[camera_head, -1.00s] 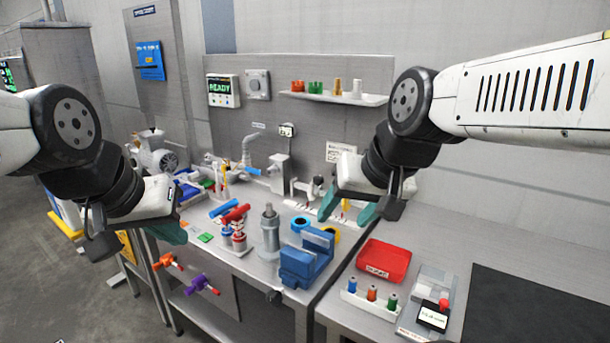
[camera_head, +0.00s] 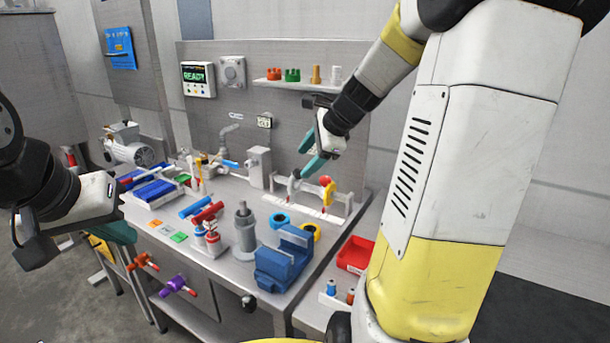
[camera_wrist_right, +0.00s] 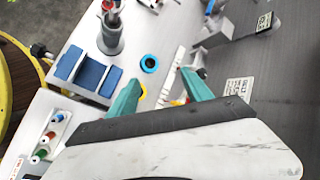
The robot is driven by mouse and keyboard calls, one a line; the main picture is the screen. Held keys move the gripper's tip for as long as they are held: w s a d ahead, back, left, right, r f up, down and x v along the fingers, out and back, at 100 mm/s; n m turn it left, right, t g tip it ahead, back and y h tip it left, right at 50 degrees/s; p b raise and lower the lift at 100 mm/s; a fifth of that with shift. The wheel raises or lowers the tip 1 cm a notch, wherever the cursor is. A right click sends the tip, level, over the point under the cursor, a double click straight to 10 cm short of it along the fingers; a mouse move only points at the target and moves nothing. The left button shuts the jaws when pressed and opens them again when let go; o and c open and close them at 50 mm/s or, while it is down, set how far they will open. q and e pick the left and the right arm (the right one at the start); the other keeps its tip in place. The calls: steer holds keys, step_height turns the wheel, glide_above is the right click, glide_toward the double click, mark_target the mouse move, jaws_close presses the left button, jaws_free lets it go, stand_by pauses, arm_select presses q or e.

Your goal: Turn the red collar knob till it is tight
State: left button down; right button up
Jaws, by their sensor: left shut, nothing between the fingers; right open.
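A small red knob (camera_head: 325,181) sits beside a yellow disc-like part (camera_head: 328,194) on a white rack (camera_head: 318,213) at the back right of the bench. I cannot tell for sure that it is the collar knob. My right gripper (camera_head: 304,157) is open and empty, above and left of that knob and apart from it. In the right wrist view its teal fingers (camera_wrist_right: 158,80) are spread over the bench, with a blue ring (camera_wrist_right: 149,63) beyond. My left gripper (camera_head: 122,231) is shut and empty at the bench's front left, away from the rack.
A blue vise-like block (camera_head: 283,262), a grey cylinder (camera_head: 244,232) and red-handled posts (camera_head: 208,228) stand on the bench. A shelf (camera_head: 310,88) with small parts hangs above.

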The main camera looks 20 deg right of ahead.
mark_target(325, 177)
steer(key=w+d+f+m+t, duration=0.1)
steer(key=w+d+f+m, duration=0.35)
steer(key=d+m, duration=0.2)
steer(key=w+d+f+m+t, duration=0.1)
steer(key=w+d+f+m, duration=0.35)
steer(key=d+m, duration=0.2)
steer(key=shift+n, duration=0.4)
steer(key=x, duration=0.5)
steer(key=d+x, duration=0.1)
steer(key=x, duration=0.1)
steer(key=shift+w+f, duration=0.2)
steer(key=shift+w, duration=0.25)
jaws_close()
steer(key=shift+g, duration=0.3)
